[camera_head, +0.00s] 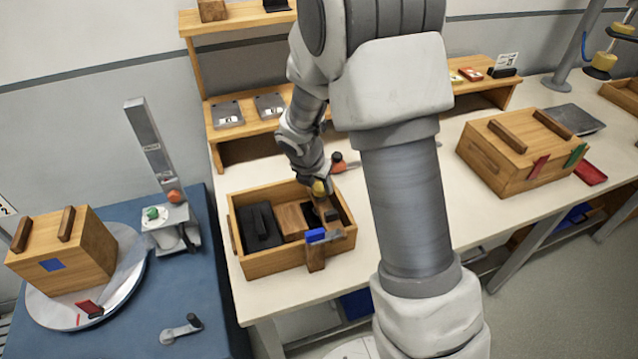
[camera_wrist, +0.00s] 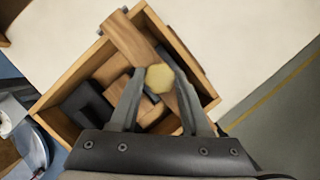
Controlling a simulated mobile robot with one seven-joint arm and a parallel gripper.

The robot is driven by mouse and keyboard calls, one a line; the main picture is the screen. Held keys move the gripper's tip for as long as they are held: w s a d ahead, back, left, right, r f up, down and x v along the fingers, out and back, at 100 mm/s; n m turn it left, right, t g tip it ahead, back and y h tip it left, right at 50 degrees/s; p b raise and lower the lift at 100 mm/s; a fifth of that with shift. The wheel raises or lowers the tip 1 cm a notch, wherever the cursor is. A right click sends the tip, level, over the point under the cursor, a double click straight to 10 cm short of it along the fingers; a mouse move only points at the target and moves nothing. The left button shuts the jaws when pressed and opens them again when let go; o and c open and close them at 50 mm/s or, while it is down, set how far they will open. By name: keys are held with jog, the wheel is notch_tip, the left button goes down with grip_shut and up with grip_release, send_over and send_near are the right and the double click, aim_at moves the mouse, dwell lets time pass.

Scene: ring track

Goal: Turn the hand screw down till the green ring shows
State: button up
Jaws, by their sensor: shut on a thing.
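An open wooden box (camera_head: 248,265) stands on the white bench. A wooden bar (camera_wrist: 128,38) lies across one end of it. The hand screw, seen as a yellow faceted knob (camera_head: 319,188), is at this bar. In the wrist view the knob (camera_wrist: 160,77) sits between the two fingertips. My gripper (camera_head: 314,180) is shut on the knob from above. The screw's shank is hidden below the knob. No green ring shows on it in either view.
A black block (camera_head: 260,226) and a wooden block (camera_head: 291,219) lie in the box. A blue-handled clamp (camera_head: 316,235) is at its front. An orange-topped item (camera_head: 338,162) lies behind. A lidded wooden box (camera_head: 515,150) stands right; the bench between is partly hidden by my arm.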

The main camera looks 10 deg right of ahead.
grip_shut()
